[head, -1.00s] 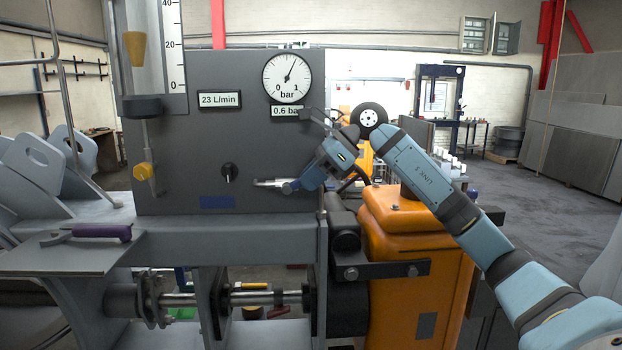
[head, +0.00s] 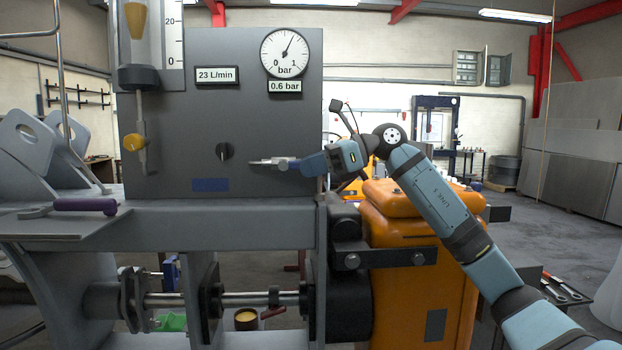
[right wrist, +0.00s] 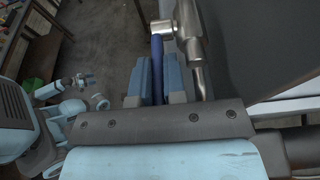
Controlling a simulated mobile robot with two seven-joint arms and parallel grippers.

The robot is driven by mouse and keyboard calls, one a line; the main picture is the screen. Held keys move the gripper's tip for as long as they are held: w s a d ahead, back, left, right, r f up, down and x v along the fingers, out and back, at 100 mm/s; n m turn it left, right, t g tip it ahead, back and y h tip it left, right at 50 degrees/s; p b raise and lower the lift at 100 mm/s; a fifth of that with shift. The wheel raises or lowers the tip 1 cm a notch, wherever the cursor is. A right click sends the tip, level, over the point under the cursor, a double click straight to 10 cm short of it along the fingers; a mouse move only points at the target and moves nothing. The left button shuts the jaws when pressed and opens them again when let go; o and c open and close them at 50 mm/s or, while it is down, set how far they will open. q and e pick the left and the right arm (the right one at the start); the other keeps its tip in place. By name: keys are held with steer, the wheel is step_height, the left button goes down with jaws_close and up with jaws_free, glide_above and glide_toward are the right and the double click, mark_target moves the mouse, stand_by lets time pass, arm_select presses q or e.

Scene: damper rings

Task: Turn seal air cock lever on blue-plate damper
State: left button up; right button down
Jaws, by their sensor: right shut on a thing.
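The damper's grey panel (head: 265,110) carries a blue plate (head: 210,185) low down. To its upper right is the silver air cock (head: 266,161). Its blue lever (right wrist: 157,58) lies between my right gripper's fingers in the right wrist view, with the silver cock body (right wrist: 188,35) just beyond. My right gripper (head: 297,164) reaches in from the right, nearly level, and is shut on the lever. The fingers hide part of the lever in the head view. My left gripper is not in view.
A pressure gauge (head: 285,53) sits above a 0.6 bar display (head: 285,87); another display (head: 216,75) reads 23 L/min. A black knob (head: 224,151) is left of the cock. An orange housing (head: 420,235) stands below my right arm. A purple-handled tool (head: 85,205) lies at left.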

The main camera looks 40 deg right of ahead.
steer(key=c, duration=1.5)
jaws_free()
steer(key=shift+o, duration=0.2)
steer(key=shift+s+d, duration=0.1)
steer(key=b+v, duration=0.3)
steer(key=v, duration=1)
steer(key=shift+s+d, duration=0.15)
steer(key=shift+d, duration=0.05)
